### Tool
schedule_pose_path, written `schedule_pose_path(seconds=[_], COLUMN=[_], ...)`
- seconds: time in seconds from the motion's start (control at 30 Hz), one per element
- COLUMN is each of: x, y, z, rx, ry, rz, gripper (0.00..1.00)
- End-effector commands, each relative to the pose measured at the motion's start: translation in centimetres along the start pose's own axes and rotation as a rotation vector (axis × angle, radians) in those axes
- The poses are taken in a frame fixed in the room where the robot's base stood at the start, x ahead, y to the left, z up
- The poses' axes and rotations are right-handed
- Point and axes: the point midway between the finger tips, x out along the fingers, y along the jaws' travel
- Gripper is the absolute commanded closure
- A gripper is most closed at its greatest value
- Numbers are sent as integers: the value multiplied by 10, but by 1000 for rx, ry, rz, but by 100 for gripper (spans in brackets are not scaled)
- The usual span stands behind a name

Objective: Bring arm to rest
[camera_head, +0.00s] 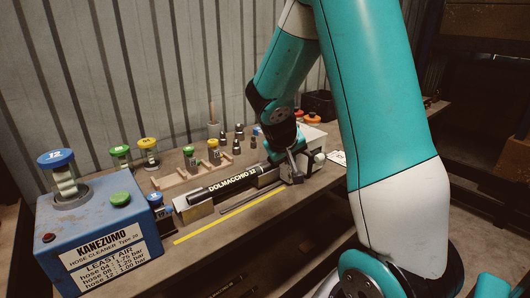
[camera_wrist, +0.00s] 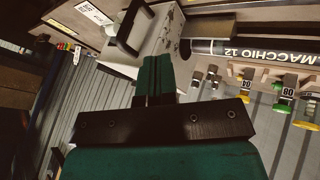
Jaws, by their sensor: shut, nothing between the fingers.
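My gripper (camera_wrist: 152,75) fills the lower middle of the wrist view. Its two green fingers are together with nothing between them. In the head view, my teal and white arm reaches over the bench, and the gripper end (camera_head: 284,158) is low beside the white crimper (camera_head: 309,136) at the right end of the black hose (camera_head: 231,185). The hose is lettered DOLMACCHIO 12. The crimper also shows in the wrist view (camera_wrist: 155,35), just beyond the fingertips, with a dark handle (camera_wrist: 131,28). I cannot tell whether the fingers touch it.
The blue hose cleaner (camera_head: 99,238) stands at the bench's left end. A wooden rack (camera_head: 180,178) and several fittings with coloured caps stand behind the hose. A yellow strip (camera_head: 228,217) lies along the front edge. A corrugated wall (camera_head: 140,75) is close behind the bench.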

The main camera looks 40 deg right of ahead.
Motion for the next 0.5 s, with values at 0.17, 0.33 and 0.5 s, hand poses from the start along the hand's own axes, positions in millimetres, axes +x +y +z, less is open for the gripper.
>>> schedule_pose_path(seconds=[0.17,0.33,0.5], x=[-2,-11,-71], y=[0,-12,-78], z=[0,0,16], rx=[0,-11,-107], ry=[-1,1,-14], rz=[0,-41,-279], gripper=[100,100,100])
